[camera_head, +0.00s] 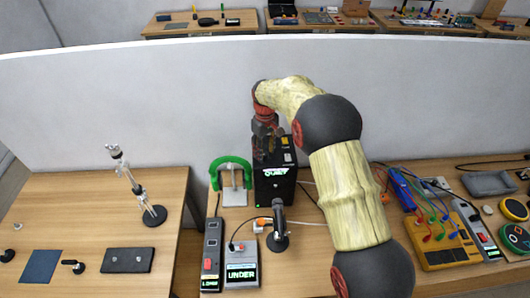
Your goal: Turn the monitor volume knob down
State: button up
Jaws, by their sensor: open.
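A black box (275,187) with a lit label reading "QUIET" stands on the middle table against the grey partition. It looks like the monitor. My gripper (264,150) is at the top of this box, reaching down from above. Its fingers are small and dark against the box, and I cannot tell whether they touch it. The volume knob cannot be made out; it may be hidden by my gripper. My arm comes from the lower right and arches over the table.
A green headset (230,169) on a stand is left of the box. A microphone (278,232), a device reading "UNDER" (242,275) and a strip with a red switch (212,255) are in front. A yellow patch board (445,240) is at the right.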

aim_at(266, 156)
notch_tip(266, 156, up, 11)
jog(key=shift+r, duration=0.15)
dwell(0.6)
jog(key=f, duration=0.1)
jog(key=s+f+m, duration=0.1)
jog(key=f, duration=0.1)
jog(key=shift+s+d+f, duration=0.1)
jog(key=shift+s+d, duration=0.05)
jog(key=shift+s, duration=0.05)
jog(key=s+d+m+t+b, duration=0.2)
jog(key=s+d+b, duration=0.2)
jog(key=s, duration=0.9)
jog(key=s+d+m+t+b, duration=0.1)
jog(key=s+d+b, duration=0.4)
jog(key=s, duration=0.9)
jog(key=s+d+f+m+t+b, duration=0.1)
jog(key=s+d+b, duration=0.4)
jog(key=s, duration=0.8)
jog(key=m+t+b, duration=0.1)
jog(key=m+b, duration=0.1)
jog(key=b, duration=0.1)
jog(key=shift+s+t, duration=0.3)
